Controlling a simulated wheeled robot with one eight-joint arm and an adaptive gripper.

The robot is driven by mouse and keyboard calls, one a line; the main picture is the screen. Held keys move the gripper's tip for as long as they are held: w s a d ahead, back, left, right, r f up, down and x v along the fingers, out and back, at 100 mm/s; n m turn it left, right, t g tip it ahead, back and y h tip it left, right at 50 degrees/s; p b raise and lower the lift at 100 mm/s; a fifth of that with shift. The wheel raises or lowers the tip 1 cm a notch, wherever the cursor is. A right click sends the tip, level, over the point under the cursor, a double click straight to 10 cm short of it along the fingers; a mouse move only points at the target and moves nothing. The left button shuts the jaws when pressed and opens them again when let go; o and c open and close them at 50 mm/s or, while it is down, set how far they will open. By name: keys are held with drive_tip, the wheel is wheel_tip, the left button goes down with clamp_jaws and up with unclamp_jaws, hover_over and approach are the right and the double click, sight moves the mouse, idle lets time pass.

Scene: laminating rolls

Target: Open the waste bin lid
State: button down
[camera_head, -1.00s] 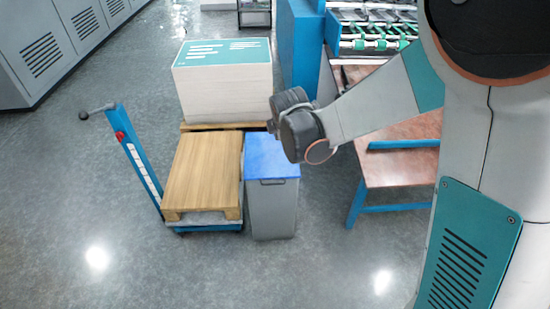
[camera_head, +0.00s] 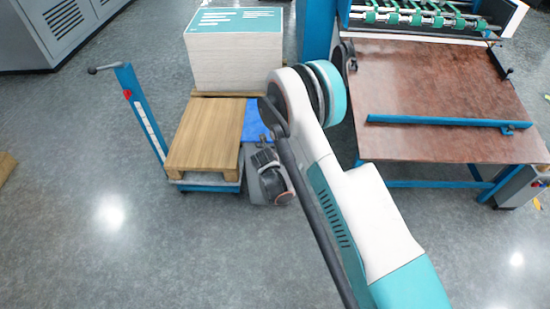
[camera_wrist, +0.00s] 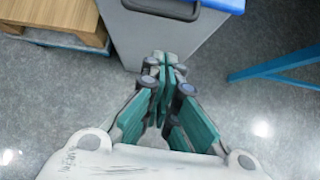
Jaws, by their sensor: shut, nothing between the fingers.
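The waste bin has a grey body (camera_wrist: 150,38) and a blue lid (camera_head: 257,120). In the head view my arm and gripper hide most of it; the visible part of the lid looks flat. In the wrist view the lid's edge (camera_wrist: 225,4) and a dark handle (camera_wrist: 163,8) show at the top. My gripper (camera_wrist: 165,62) is shut and empty, in front of the bin's grey front face and below the handle. I cannot tell whether the fingertips touch the bin.
A blue cart with a wooden pallet (camera_head: 206,133) stands close at the bin's left. A paper stack (camera_head: 235,60) is behind. A brown-topped table (camera_head: 440,90) with blue legs (camera_wrist: 275,68) is at the right. The floor in front is clear.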

drive_tip(key=s+x, duration=0.1)
drive_tip(key=x, duration=1)
drive_tip(key=shift+w+r+b, duration=0.2)
drive_tip(key=shift+r, duration=0.75)
drive_tip(key=shift+w+r+b, duration=0.2)
drive_tip(key=shift+r, duration=0.75)
drive_tip(key=shift+r, duration=0.15)
